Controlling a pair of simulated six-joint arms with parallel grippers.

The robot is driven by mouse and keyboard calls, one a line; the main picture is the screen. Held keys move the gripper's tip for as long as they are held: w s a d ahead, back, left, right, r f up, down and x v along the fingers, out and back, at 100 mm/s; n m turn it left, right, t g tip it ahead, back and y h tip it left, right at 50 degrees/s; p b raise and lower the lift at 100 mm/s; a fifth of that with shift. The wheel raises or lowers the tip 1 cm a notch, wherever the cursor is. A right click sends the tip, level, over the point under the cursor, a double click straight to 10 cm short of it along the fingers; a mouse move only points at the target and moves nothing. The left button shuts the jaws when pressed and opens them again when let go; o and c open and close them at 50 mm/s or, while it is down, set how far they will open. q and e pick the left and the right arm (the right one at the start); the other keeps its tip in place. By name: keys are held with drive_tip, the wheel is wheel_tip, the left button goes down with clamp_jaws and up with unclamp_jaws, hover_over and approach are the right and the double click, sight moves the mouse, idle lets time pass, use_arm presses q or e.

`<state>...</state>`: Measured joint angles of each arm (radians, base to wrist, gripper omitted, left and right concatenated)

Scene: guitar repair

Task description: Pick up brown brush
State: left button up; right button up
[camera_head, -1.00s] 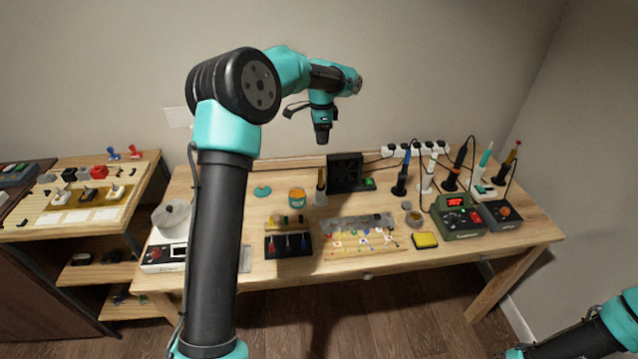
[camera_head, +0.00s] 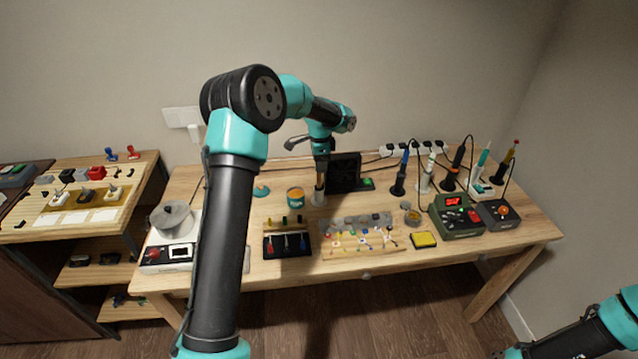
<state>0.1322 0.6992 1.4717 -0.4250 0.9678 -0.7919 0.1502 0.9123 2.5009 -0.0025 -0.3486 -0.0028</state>
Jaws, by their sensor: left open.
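The brown brush (camera_head: 320,182) stands upright in a small white holder (camera_head: 318,198) near the back middle of the workbench. Only a short part of its handle shows. My left gripper (camera_head: 320,167) points straight down right above the brush, at the top of its handle. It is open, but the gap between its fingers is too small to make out. I cannot tell whether the fingers surround the handle or stay just above it. Only part of my right arm shows at the lower right; its gripper is out of frame.
A black panel (camera_head: 345,172) stands close to the right of the brush. An orange jar (camera_head: 295,196) is to its left. Several soldering irons and a green station (camera_head: 458,218) stand at the right. A pot (camera_head: 172,217) is at the left.

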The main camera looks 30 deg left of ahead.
sight(319, 187)
use_arm(q)
drive_tip(key=shift+f, duration=0.75)
drive_tip(key=shift+w+a+f, duration=0.1)
drive_tip(key=shift+a+f, duration=0.05)
drive_tip(key=shift+f, duration=1.15)
drive_tip(key=shift+a+f, duration=0.1)
drive_tip(key=shift+f, duration=1.2)
clamp_jaws()
